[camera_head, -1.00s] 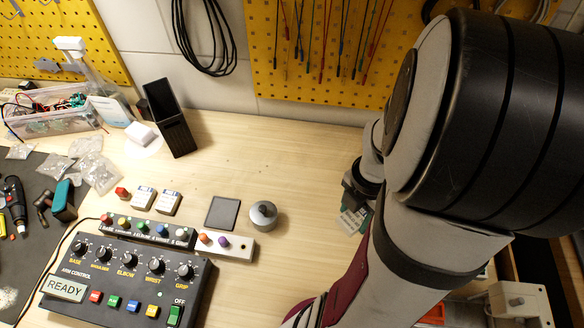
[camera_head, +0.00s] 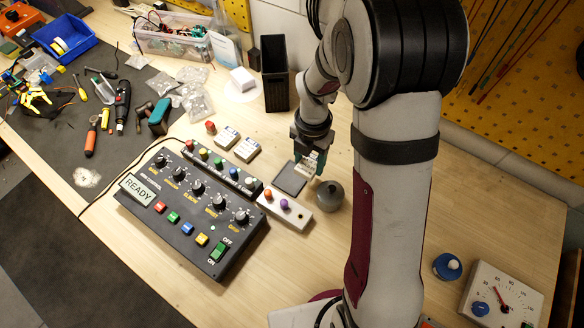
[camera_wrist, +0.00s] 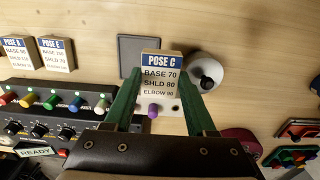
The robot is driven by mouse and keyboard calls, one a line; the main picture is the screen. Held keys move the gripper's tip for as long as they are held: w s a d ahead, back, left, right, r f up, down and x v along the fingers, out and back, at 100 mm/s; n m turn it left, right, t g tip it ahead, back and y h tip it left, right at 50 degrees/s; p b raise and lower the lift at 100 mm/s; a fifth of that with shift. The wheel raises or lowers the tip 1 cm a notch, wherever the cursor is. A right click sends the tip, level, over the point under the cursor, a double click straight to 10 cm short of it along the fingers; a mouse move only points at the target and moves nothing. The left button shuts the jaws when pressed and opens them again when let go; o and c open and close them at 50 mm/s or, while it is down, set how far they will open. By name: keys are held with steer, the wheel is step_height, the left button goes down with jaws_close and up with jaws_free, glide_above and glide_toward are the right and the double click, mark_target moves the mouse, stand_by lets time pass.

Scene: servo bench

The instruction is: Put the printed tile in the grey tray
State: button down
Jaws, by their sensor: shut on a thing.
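My gripper (camera_head: 311,158) is shut on a printed tile (camera_head: 310,167). In the wrist view the tile (camera_wrist: 160,72) stands between the green fingers of my gripper (camera_wrist: 160,80), with "POSE C" on a blue band and lines for base, shoulder and elbow. The grey tray (camera_head: 287,180) is a flat dark square on the bench. It also shows in the wrist view (camera_wrist: 130,52), just left of and behind the tile, partly hidden by it. The tile appears to be held above the bench near the tray's right side; its exact height I cannot tell.
A round grey knobbed piece (camera_head: 330,195) stands right of the tray. A white block with orange and purple knobs (camera_head: 285,209) lies in front. The control box (camera_head: 190,205) and two other printed tiles (camera_head: 227,138) are to the left. A black bin (camera_head: 275,80) stands behind.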

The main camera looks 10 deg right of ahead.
mark_target(292, 178)
steer(key=a, duration=0.1)
steer(key=w+a+f, duration=0.1)
steer(key=a+f, duration=0.1)
steer(key=shift+w+a+f, duration=0.1)
steer(key=shift+w, duration=0.3)
steer(key=shift+w+a+f, duration=0.1)
steer(key=shift+f, duration=1)
steer(key=shift+a+f, duration=0.1)
steer(key=shift+f, duration=0.95)
steer(key=shift+f, duration=0.1)
steer(key=shift+c, duration=1.1)
jaws_free()
